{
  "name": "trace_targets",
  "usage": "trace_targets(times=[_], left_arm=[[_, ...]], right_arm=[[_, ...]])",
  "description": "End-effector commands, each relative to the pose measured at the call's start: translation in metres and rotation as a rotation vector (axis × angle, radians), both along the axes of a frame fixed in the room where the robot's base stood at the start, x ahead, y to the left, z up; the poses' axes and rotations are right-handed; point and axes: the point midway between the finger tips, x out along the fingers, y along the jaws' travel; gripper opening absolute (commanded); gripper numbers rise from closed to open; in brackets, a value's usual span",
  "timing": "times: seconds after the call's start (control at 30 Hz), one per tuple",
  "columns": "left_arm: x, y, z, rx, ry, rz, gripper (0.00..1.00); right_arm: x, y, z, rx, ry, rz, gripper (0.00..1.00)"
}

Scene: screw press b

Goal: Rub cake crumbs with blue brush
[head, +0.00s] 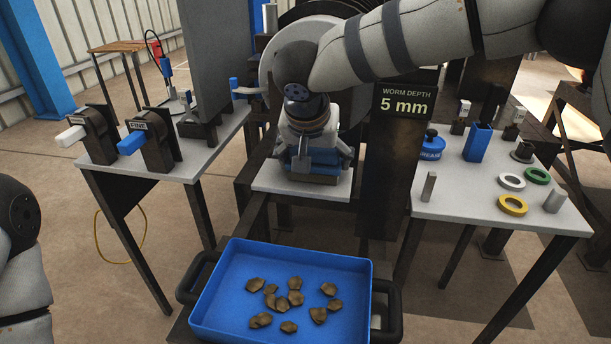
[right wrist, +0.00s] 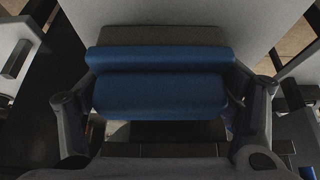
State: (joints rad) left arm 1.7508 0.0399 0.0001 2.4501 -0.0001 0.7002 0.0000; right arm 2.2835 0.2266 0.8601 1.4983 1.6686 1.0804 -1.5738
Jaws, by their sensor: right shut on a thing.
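My right gripper (head: 316,152) points down over a light plate at the middle of the press. It is shut on the blue brush (head: 312,179), which also shows between the fingers in the right wrist view (right wrist: 160,92). A grey-brown strip (right wrist: 160,36) runs along the brush's far side. Several brown cake crumbs (head: 294,298) lie spread in a blue tray (head: 230,290) at the bottom of the head view. The brush is behind the tray, apart from these crumbs. Only part of my left arm shows at the left edge; its gripper is out of view.
A left table (head: 200,155) carries levers with white and blue handles (head: 131,143). A right table (head: 455,205) holds rings, a blue box (head: 478,142) and small metal parts. A dark post with a "WORM DEPTH 5 mm" sign (head: 407,100) stands right of my gripper.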

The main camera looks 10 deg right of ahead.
Motion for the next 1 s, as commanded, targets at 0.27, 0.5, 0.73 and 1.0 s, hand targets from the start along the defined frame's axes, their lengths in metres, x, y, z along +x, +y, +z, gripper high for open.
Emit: trace_targets(times=[0.27,0.5,0.73,1.0], left_arm=[[0.000,0.000,0.000,0.000,0.001,0.000,0.40],[-0.014,0.000,-0.012,0.000,0.052,0.001,0.40],[-0.019,0.000,-0.017,0.000,0.071,0.001,0.40],[-0.017,0.000,-0.016,0.001,0.065,0.001,0.40]], right_arm=[[-0.001,-0.002,-0.001,0.002,0.000,0.002,0.51],[0.010,0.021,-0.010,0.002,0.009,0.003,0.51],[0.015,0.036,-0.007,0.002,0.006,0.002,0.51],[0.015,0.036,-0.003,0.003,0.003,0.002,0.51]])
